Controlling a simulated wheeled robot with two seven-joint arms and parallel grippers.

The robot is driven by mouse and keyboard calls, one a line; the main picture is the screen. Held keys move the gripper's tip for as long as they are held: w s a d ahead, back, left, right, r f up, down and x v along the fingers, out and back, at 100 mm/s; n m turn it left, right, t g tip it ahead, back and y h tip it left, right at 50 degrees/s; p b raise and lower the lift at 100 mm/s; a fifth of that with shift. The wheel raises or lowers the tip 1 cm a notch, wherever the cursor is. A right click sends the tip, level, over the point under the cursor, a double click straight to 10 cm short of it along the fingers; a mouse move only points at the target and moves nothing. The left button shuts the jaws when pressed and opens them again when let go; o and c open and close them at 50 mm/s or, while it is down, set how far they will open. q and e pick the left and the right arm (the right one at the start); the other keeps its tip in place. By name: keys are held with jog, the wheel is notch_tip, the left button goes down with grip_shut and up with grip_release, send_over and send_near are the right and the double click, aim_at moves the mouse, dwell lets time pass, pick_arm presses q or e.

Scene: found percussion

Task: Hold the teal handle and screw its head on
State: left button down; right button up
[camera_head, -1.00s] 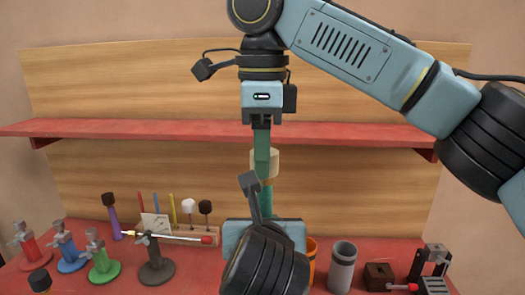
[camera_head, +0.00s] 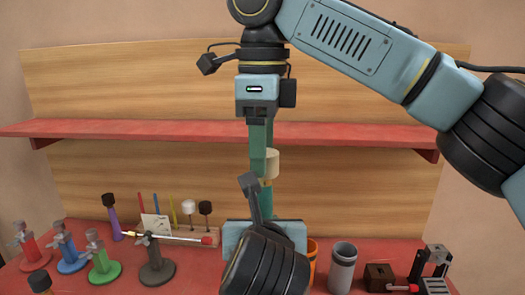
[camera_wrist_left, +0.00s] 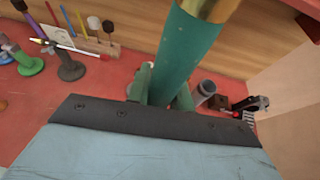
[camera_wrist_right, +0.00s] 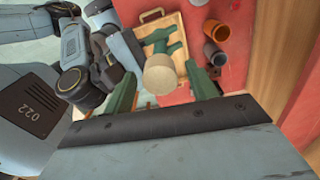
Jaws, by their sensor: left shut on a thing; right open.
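The teal handle (camera_head: 266,197) stands upright in the head view, with a brass collar near its top. It also shows in the left wrist view (camera_wrist_left: 186,55). My left gripper (camera_wrist_left: 161,95) is shut on its lower part; in the head view, my left wrist hides the grip. The cream head (camera_head: 272,163) sits at the handle's top; the frames do not show how tightly it is seated. My right gripper (camera_head: 258,155) points down from above and is open. In the right wrist view, its two green fingers (camera_wrist_right: 162,92) stand apart, with the round head (camera_wrist_right: 160,74) between and beyond them.
A red shelf (camera_head: 380,132) runs behind the right gripper. On the red bench stand red, blue, green and dark stands (camera_head: 156,270) at left, a tool rack (camera_head: 196,236), and a grey cup (camera_head: 342,262), an orange cup (camera_head: 312,254) and a dark block (camera_head: 378,274) at right.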

notch_tip(320, 180, up, 4)
jog(key=shift+s+f, duration=0.1)
jog(key=shift+f, duration=0.05)
jog(key=shift+c, duration=0.5)
